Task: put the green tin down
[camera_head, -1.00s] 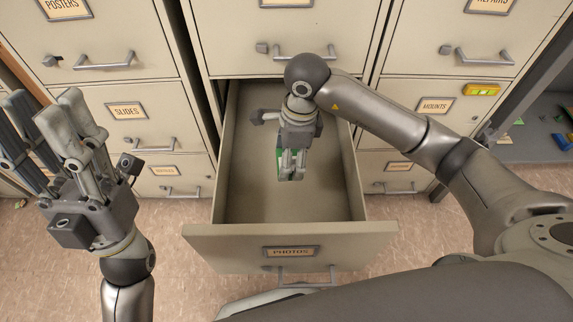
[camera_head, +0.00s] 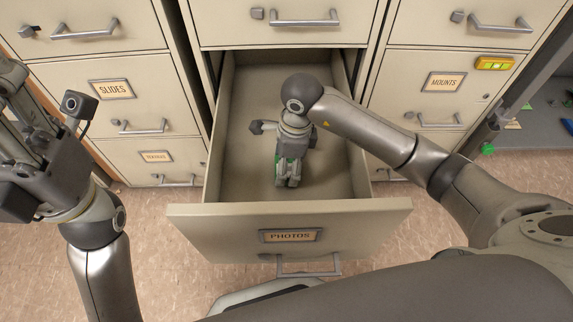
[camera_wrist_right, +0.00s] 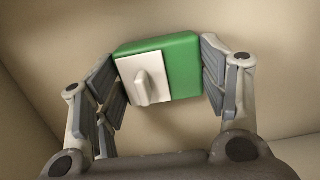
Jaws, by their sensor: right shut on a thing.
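The green tin (camera_wrist_right: 182,66) shows in the right wrist view as a green block with a white plate and knob on its near face. My right gripper (camera_head: 288,181) is shut on it, with finger pads on both sides in the wrist view (camera_wrist_right: 160,85). In the head view the gripper points down inside the open PHOTOS drawer (camera_head: 200,222), and only slivers of green show around the fingers. Whether the tin touches the drawer floor I cannot tell. My left gripper (camera_head: 22,115) is at the left edge, partly cut off, fingers apart and empty.
The drawer floor around the right gripper is bare, with walls on all sides. Shut drawers marked SLIDES (camera_head: 118,107) and MOUNTS (camera_head: 438,97) flank it. A yellow-framed box with green lights (camera_head: 495,64) is on the right cabinet. A grey shelf (camera_head: 545,125) with small items stands far right.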

